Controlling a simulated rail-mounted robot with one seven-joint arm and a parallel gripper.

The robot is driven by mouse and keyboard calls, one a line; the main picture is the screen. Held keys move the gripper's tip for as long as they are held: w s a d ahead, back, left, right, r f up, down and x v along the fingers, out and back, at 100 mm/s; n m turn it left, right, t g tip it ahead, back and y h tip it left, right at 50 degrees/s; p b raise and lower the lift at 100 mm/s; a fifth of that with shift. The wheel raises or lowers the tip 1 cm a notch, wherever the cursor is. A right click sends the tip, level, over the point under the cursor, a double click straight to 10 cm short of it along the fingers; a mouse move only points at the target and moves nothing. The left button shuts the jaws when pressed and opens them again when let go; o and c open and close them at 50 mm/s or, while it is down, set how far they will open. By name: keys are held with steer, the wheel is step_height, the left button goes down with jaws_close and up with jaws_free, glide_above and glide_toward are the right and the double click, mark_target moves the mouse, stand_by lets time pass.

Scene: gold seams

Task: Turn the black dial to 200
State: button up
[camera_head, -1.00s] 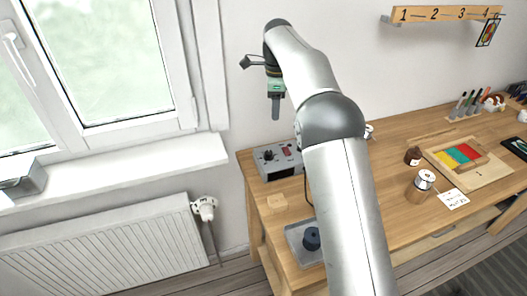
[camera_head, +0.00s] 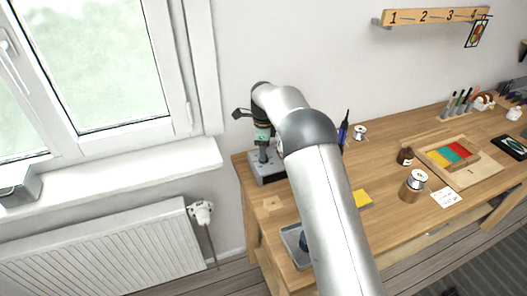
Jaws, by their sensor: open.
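A grey control box (camera_head: 270,177) sits at the back left corner of the wooden table, against the wall. My gripper (camera_head: 263,157) points down right over the left part of this box, where its fingers look level with the box top. The fingers are open, though the gap between them is hard to make out. The black dial is hidden behind the gripper in this view, so its setting cannot be read. I cannot tell whether the fingers are around the dial or just above it.
A grey tray (camera_head: 290,240) lies at the table's front left, partly behind my arm. The window sill (camera_head: 120,172) is at the left.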

steer(key=shift+f, duration=1.15)
steer(key=c, duration=1)
